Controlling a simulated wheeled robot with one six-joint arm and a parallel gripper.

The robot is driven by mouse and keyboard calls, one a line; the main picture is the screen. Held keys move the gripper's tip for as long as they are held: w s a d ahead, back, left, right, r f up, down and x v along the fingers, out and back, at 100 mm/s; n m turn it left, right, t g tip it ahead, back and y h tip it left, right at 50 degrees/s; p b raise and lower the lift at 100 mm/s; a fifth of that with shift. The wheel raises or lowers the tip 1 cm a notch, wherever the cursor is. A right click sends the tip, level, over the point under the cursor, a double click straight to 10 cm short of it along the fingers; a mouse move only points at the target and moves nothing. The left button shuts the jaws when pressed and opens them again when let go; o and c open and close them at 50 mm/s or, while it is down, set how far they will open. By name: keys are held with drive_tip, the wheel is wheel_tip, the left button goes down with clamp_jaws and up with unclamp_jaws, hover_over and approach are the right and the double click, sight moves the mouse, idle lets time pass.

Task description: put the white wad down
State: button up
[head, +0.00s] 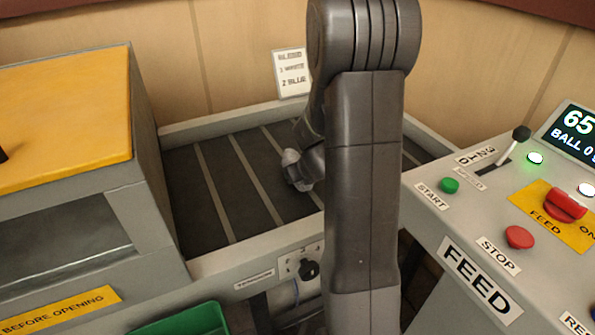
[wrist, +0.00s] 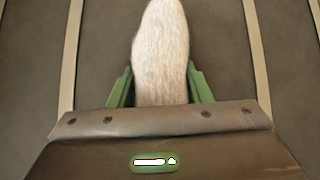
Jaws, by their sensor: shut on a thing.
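The white wad (wrist: 161,45) is a long, pale, fibrous lump in the wrist view. My gripper (wrist: 158,82) is shut on it, with one green finger at each side. The wad reaches forward past the fingertips, over a dark surface with light strips. I cannot tell whether it touches that surface.
The dark conveyor bed (head: 205,190) with pale strips lies under my arm, bordered by grey rails. A grey machine with a yellow top (head: 65,105) stands left. A control panel (head: 455,215) stands right. A green bin (head: 185,322) is at the front.

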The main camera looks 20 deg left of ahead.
drive_tip(key=o, duration=1.2)
drive_tip(key=shift+c, duration=0.2)
drive_tip(key=shift+r+p, duration=0.6)
drive_tip(key=shift+p, duration=0.05)
drive_tip(key=p+v, duration=0.4)
drive_tip(key=v, duration=0.8)
